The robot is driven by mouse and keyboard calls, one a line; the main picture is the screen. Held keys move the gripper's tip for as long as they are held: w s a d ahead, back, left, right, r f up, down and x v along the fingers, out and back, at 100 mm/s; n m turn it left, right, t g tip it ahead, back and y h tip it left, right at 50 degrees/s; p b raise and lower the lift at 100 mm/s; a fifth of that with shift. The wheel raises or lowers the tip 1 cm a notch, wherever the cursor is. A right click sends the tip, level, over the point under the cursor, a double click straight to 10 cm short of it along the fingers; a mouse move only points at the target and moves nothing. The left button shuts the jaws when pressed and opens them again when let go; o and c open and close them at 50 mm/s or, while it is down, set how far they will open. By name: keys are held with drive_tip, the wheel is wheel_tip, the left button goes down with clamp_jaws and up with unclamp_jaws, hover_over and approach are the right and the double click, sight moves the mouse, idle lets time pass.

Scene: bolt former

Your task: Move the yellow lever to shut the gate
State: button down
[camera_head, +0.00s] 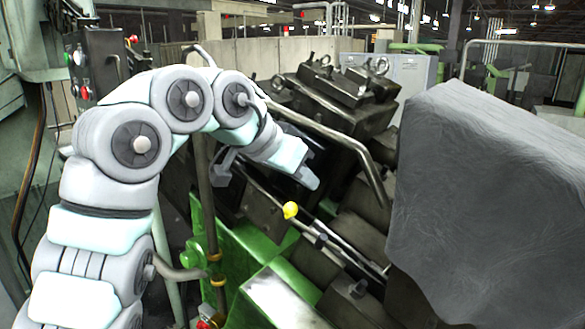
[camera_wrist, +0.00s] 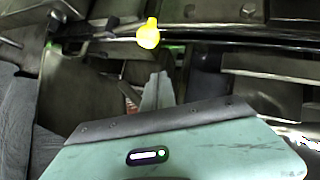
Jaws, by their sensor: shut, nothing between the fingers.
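The yellow lever shows as a small yellow knob (camera_head: 290,210) near the middle of the head view, beside a long metal rod that slopes down to the right. The knob also shows in the wrist view (camera_wrist: 148,34), at the top centre in front of a dark horizontal bar. My gripper (camera_head: 313,182) is shut and empty, above and slightly right of the knob, apart from it. In the wrist view the grey fingertips (camera_wrist: 158,84) point up toward the knob, with a gap between. I cannot tell which part is the gate.
A large grey covered block (camera_head: 490,190) stands at the right. Dark machine blocks (camera_head: 335,100) and a bent metal pipe (camera_head: 345,140) lie behind my gripper. A green machine frame (camera_head: 235,255) is below left. A control panel (camera_head: 92,65) stands at the back left.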

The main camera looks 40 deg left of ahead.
sight(293, 203)
drive_tip(key=shift+s+f, duration=0.5)
drive_tip(key=shift+s, duration=0.3)
drive_tip(key=shift+s+f, duration=0.5)
drive_tip(key=shift+s, duration=0.3)
